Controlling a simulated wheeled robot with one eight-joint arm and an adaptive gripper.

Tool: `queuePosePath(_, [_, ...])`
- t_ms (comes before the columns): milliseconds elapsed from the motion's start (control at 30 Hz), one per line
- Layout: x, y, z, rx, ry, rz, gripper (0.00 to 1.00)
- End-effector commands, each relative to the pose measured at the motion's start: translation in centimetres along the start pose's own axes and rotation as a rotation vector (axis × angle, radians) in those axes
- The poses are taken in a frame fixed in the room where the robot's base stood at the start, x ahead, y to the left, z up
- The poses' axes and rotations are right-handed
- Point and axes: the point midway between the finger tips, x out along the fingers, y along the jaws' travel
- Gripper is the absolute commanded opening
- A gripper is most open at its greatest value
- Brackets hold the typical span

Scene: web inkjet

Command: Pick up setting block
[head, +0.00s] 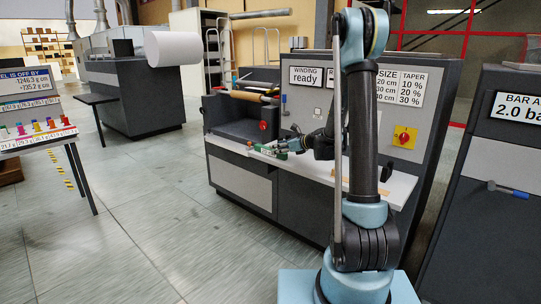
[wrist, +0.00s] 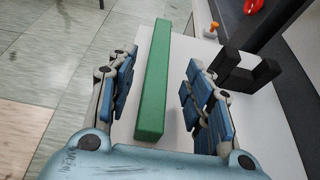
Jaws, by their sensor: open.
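The setting block looks to be the long green bar (wrist: 155,85) in the wrist view. It lies on the white shelf (wrist: 190,45), running away from me. My gripper (wrist: 158,95) is open, with one blue-padded finger on each side of the bar. The bar is nearer the left finger, and a wider gap shows on the right. I cannot tell whether the left finger touches it. In the head view my gripper (head: 293,145) is small, over the machine's white shelf, with a bit of green (head: 282,155) beside it.
A black bracket (wrist: 248,70) stands close to the right finger. An orange-topped knob (wrist: 211,29) and a red part (wrist: 253,6) are farther back. The shelf's left edge drops to the tiled floor (wrist: 50,60). A tan strip (head: 343,177) lies on the shelf in the head view.

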Motion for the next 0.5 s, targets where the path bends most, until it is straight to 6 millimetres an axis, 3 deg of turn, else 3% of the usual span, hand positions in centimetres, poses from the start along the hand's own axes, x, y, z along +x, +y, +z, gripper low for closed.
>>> queuePosePath(300, [4.0, 0.1, 0.0, -0.001, -0.001, 0.003, 0.47])
queuePosePath(500, [4.8, 0.1, 0.0, 0.0, -0.001, 0.001, 0.47])
